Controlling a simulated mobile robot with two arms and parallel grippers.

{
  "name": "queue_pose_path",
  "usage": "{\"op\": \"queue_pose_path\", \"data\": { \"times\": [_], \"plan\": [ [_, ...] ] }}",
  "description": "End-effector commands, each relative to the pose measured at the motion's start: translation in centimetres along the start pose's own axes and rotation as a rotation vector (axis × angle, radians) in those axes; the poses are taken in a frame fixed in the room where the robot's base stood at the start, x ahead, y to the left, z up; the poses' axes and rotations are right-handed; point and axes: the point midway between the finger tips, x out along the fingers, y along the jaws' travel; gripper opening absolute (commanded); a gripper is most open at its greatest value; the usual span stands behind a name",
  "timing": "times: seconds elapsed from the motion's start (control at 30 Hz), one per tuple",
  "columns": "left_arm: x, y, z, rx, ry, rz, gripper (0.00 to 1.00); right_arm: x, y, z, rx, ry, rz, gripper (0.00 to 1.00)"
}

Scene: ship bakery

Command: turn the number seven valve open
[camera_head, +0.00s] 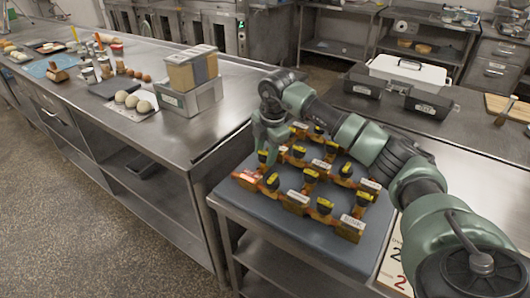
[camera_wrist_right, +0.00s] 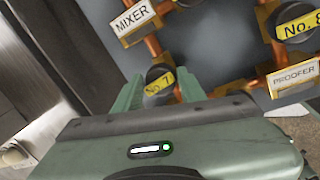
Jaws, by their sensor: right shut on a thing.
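The number seven valve (camera_wrist_right: 160,82) shows in the right wrist view as a dark round knob with a yellow "No. 7" label. My right gripper (camera_wrist_right: 159,88) is shut on this knob, one green finger on each side. In the head view, my right gripper (camera_head: 267,143) reaches down to the far left part of the valve board (camera_head: 325,252) and partly hides the knob there. The board carries copper-coloured pipes and several black knobs with yellow labels. How far the valve is turned I cannot tell. My left gripper is out of view.
In the wrist view, the No. 8 knob (camera_wrist_right: 298,24), a MIXER plate (camera_wrist_right: 134,17) and a PROOFER plate (camera_wrist_right: 294,78) are close by. A steel counter (camera_head: 215,122) with a metal box (camera_head: 190,98) stands left of the board. A white lidded container (camera_head: 408,72) is behind my right arm.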

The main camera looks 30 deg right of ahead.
Motion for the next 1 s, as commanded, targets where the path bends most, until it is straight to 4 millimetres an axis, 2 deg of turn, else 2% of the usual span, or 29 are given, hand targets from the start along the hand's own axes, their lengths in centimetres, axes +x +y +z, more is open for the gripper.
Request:
{"op": "queue_pose_path", "data": {
  "times": [1.0],
  "plan": [
    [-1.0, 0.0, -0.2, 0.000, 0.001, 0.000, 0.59, 0.2, -0.1, 0.5, -0.917, 0.194, -0.012, 0.00]
  ]
}}
